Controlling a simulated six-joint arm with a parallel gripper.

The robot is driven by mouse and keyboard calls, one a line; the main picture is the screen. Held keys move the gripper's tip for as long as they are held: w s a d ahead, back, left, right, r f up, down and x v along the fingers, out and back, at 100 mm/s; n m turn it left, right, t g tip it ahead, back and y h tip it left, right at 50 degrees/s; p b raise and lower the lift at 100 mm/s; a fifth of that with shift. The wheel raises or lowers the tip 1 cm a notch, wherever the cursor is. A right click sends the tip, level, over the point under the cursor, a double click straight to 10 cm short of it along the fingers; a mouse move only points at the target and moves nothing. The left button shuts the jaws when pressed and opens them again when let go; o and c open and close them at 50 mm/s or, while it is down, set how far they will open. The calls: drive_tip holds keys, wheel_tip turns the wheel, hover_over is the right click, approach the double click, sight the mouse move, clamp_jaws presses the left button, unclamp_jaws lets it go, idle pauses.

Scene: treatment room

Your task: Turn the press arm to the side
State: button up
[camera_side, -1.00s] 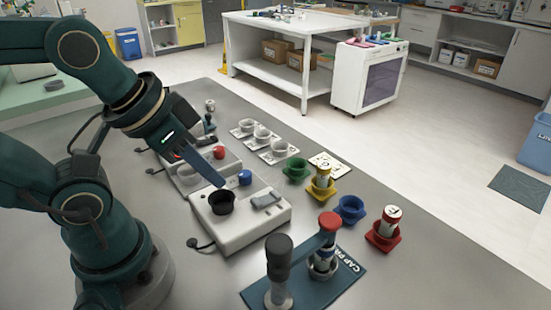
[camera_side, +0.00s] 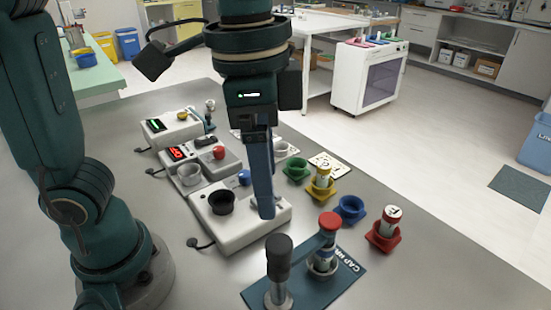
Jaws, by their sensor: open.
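The cap press stands on a blue base plate (camera_side: 345,272) in the front middle of the side view. It has a post with a dark knob (camera_side: 279,246). Its teal press arm (camera_side: 308,244) reaches from the post toward the red-topped head (camera_side: 329,221), over a small jar (camera_side: 323,260) in a grey holder. My gripper (camera_side: 266,212) points down in front of the white box with the black cup, to the upper left of the press. It is open and apart from the press; the fingers overlap in this view, so the gap is hidden.
A white box (camera_side: 226,238) with a black cup (camera_side: 221,202) is left of my fingers. Green (camera_side: 297,168), yellow (camera_side: 322,188), blue (camera_side: 349,209) and red (camera_side: 382,238) holders line the right; the yellow and red ones hold jars. The front right table is clear.

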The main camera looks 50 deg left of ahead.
sight(279, 243)
drive_tip(key=d, duration=0.1)
drive_tip(key=d+f+m, duration=0.1)
drive_tip(key=d+f, duration=0.1)
drive_tip(key=shift+s+d+m+g, duration=0.15)
drive_tip(key=shift+s+m+g, duration=0.15)
drive_tip(key=shift+s+g, duration=0.1)
drive_tip(key=shift+f, duration=2.55)
clamp_jaws()
